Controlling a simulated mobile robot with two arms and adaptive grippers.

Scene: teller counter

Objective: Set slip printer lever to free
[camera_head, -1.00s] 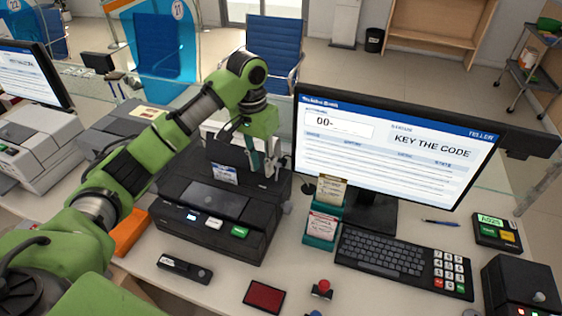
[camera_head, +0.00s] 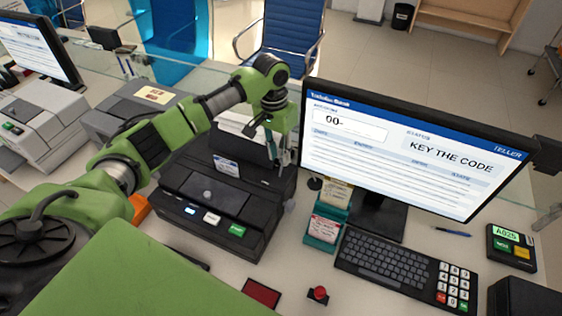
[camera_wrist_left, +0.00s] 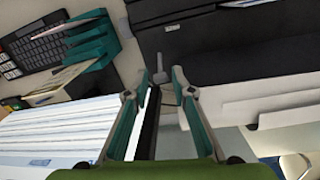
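The black slip printer (camera_head: 205,183) stands on the counter, with white paper behind its upright back part. My left gripper (camera_head: 284,158) is at the printer's right rear side, pointing down. In the left wrist view, its two teal-lined fingers (camera_wrist_left: 157,88) are apart. A small grey piece (camera_wrist_left: 158,68), which looks like the lever, shows by the printer's edge, just beyond and between the fingertips. I cannot tell whether they touch it. In the head view the gripper hides this spot. My right gripper is not in view.
The teller monitor (camera_head: 400,150) stands close to the right of my left gripper. Teal card holders (camera_head: 325,230) and a keyboard (camera_head: 385,262) are in front of it. A red button (camera_head: 318,294) and a dark red pad (camera_head: 261,292) lie near the front edge.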

